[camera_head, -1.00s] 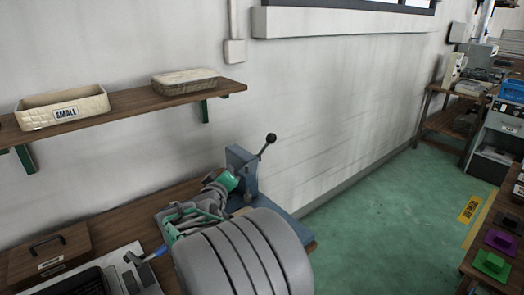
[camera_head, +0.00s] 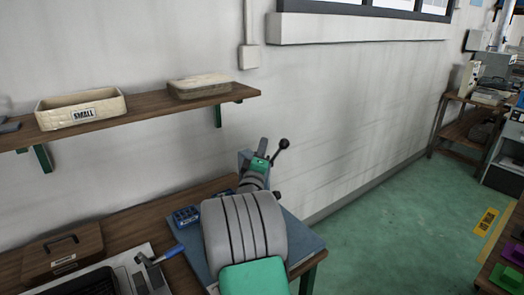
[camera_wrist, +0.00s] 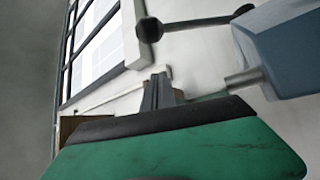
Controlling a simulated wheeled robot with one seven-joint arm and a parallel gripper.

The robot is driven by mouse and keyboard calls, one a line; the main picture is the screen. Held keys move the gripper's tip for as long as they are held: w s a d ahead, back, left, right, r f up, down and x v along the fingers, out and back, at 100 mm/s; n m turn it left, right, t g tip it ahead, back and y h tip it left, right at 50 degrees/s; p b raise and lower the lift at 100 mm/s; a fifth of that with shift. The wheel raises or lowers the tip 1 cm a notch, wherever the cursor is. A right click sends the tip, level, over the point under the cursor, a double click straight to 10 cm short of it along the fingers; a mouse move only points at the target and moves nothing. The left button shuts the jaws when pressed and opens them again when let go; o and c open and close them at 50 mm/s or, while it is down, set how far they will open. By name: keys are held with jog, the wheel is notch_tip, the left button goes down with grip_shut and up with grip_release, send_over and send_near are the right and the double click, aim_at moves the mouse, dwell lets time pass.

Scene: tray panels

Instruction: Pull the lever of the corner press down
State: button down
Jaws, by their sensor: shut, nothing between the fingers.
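The corner press is a blue-grey block (camera_head: 245,157) at the right end of the bench, partly hidden behind my arm. Its lever, a dark rod with a black ball knob (camera_head: 284,143), points up and to the right. In the wrist view the press body (camera_wrist: 295,50) fills the upper right, and the lever (camera_wrist: 195,23) runs across the top with its knob at the left end. My gripper (camera_wrist: 157,80) is shut and empty, its fingertips below the knob in the picture and apparently not touching it. In the head view my gripper (camera_head: 263,145) is small beside the lever.
A shelf (camera_head: 140,110) with two bins hangs on the wall to the left. A wooden box (camera_head: 62,255) and a blue-handled tool (camera_head: 165,254) lie on the bench (camera_head: 130,226). The green floor (camera_head: 375,230) to the right is open.

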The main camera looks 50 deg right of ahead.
aim_at(276, 154)
jog(key=d, duration=0.1)
jog(key=s+d+p, duration=0.1)
jog(key=d, duration=0.2)
jog(key=shift+s+d+f, duration=0.15)
jog(key=shift+s+d, duration=0.05)
jog(key=shift+s, duration=0.1)
jog(key=shift+s+f, duration=0.1)
